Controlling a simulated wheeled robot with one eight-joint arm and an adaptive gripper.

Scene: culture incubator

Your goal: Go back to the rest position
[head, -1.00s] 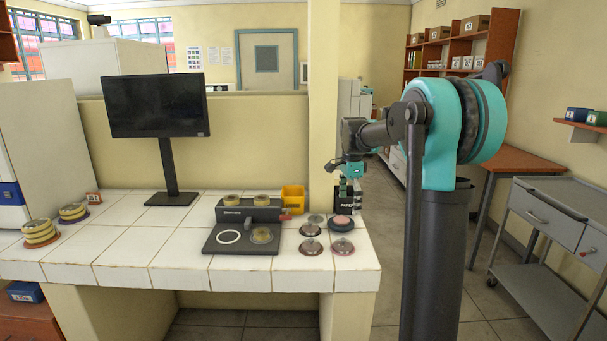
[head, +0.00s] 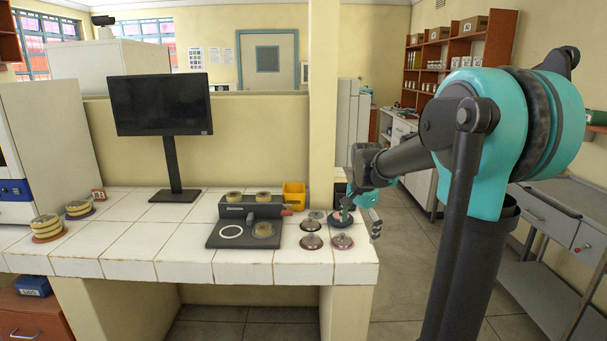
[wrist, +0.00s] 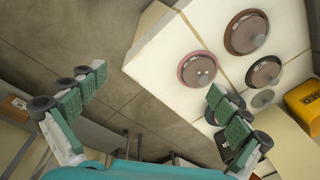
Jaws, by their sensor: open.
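My gripper (wrist: 155,100) is open and empty in the wrist view, its two green-padded fingers spread wide. In the head view my gripper (head: 362,212) hangs at the right end of the white tiled bench (head: 130,255), near the bench edge. Several lidded dishes lie on the bench below and beside it, among them a reddish dish (head: 342,242) and a darker one (head: 311,242). In the wrist view, dishes (wrist: 246,33) (wrist: 197,69) lie beyond and between the fingers, apart from them.
A dark device (head: 245,235) with a dish on it stands mid-bench, a yellow bin (head: 294,194) behind it. A monitor (head: 161,104) and stacked dishes (head: 46,228) stand to the left. A pillar (head: 323,100) rises behind the bench. Open floor (head: 405,265) lies right of the bench.

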